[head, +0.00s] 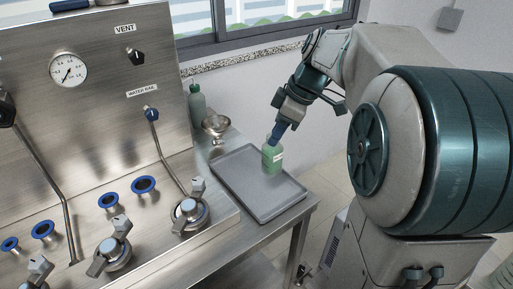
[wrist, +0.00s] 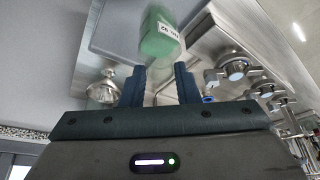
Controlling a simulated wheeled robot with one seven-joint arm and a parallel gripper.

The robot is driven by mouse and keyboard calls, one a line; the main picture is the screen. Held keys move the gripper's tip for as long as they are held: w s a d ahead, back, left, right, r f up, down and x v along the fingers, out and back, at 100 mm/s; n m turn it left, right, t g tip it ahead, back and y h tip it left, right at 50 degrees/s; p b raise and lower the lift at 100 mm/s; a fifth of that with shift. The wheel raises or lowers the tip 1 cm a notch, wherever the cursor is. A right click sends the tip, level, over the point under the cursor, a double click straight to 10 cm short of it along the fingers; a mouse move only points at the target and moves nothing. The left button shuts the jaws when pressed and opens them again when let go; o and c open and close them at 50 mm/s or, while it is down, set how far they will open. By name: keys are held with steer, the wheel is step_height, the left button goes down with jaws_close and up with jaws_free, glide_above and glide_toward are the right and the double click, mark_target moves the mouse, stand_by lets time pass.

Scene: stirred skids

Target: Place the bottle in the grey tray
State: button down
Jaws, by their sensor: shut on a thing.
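A green bottle (head: 272,157) with a white label is held by my gripper (head: 285,130) over the grey tray (head: 238,198). The tray (wrist: 108,30) is partly in the wrist view, behind the bottle.
The tray lies on a steel side table (head: 300,208). A metal funnel-like dish (head: 216,125) and another green bottle (head: 197,103) stand behind it. A steel panel with a gauge (head: 68,70), valves (head: 190,212) and blue-rimmed ports (head: 143,185) stands left. The tray's visible surface is otherwise clear.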

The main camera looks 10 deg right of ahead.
steer(key=w+a+f, duration=0.3)
steer(key=w+f, duration=0.2)
steer(key=f, duration=0.2)
steer(key=shift+w+f+p, duration=0.3)
steer(key=shift+w+f, duration=0.1)
steer(key=shift+f, duration=0.2)
steer(key=c, duration=1.1)
jaws_free()
steer(key=shift+r, duration=0.1)
